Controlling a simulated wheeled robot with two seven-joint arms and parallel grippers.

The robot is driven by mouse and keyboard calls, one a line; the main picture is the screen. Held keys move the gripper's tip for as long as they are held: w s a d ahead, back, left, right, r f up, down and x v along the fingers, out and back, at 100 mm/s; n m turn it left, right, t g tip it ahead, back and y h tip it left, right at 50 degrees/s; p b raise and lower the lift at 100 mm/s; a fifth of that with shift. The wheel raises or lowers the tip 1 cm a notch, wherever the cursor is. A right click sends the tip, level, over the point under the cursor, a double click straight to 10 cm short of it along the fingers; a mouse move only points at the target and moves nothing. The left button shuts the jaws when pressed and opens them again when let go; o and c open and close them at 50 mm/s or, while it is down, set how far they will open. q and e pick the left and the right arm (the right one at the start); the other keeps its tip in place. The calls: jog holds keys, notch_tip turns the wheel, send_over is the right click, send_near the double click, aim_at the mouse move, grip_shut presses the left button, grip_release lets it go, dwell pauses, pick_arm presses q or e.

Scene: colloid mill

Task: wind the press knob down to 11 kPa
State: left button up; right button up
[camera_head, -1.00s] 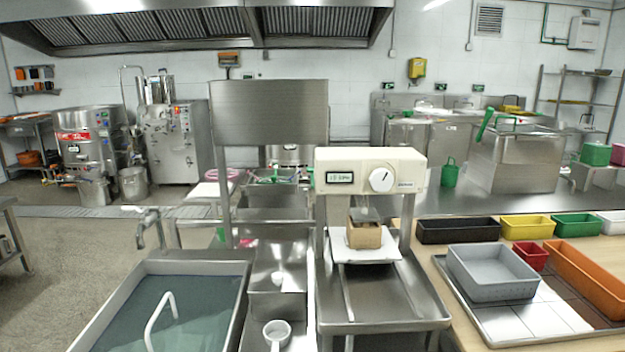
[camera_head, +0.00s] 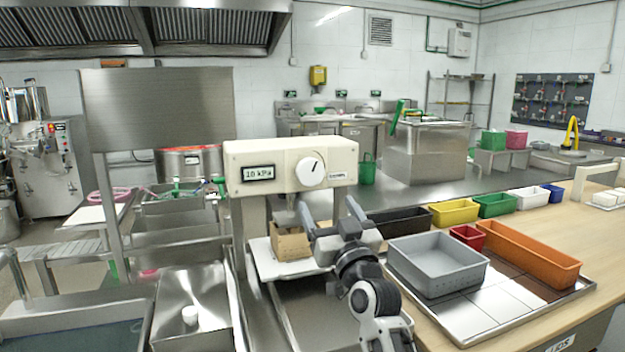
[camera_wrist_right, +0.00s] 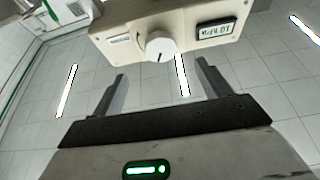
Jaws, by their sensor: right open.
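The press (camera_head: 290,152) is a cream-coloured head on metal posts. Its white round knob (camera_head: 310,173) has a dark pointer mark tilted up and slightly right. The display (camera_head: 258,174) beside it seems to read 10 kPa. A light-brown block (camera_head: 289,243) stands on the white plate under the head. My right gripper (camera_head: 330,212) is open and empty, below the knob and in front of the press. In the right wrist view, where the press appears upside down, the knob (camera_wrist_right: 160,47) lies just beyond and between the spread fingers (camera_wrist_right: 163,76), apart from them. My left gripper is not in view.
On the right, a wooden table holds a grey bin (camera_head: 437,265), an orange bin (camera_head: 525,254) and a small red bin (camera_head: 467,236) on a tray. Black, yellow and green bins line the back edge. A sink (camera_head: 80,325) is at lower left.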

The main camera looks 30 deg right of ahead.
aim_at(312, 177)
jog(key=x, duration=0.8)
jog(key=shift+w, duration=0.15)
jog(key=shift+w+d+r, duration=0.1)
jog(key=shift+w+r, duration=0.1)
jog(key=shift+w, duration=0.4)
